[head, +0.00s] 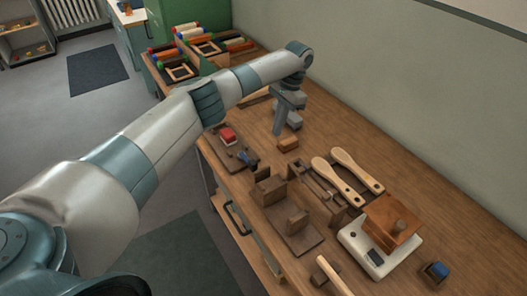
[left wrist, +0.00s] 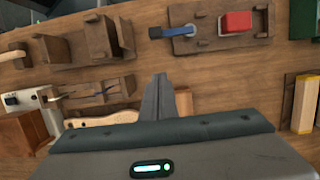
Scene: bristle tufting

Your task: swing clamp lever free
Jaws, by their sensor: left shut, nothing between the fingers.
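A clamp on a wooden base board (head: 238,152) lies on the bench near its front edge. It has a red block (head: 228,136) and a dark blue lever (head: 248,159). In the left wrist view the blue lever (left wrist: 168,31) points left from a grey pivot, and the red block (left wrist: 235,22) sits to its right on the board (left wrist: 208,44). My left gripper (head: 278,131) points down over the bench, behind and to the right of the clamp in the head view. Its fingers (left wrist: 158,95) are together and empty, apart from the lever. My right gripper is out of view.
Wooden fixtures (head: 290,235) stand right of the clamp. Two paddle-shaped wooden handles (head: 340,178) lie behind them. A white scale (head: 375,255) carries a wooden box (head: 392,222). Trays with coloured rolls (head: 205,48) sit at the far end. A wall borders the bench's back.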

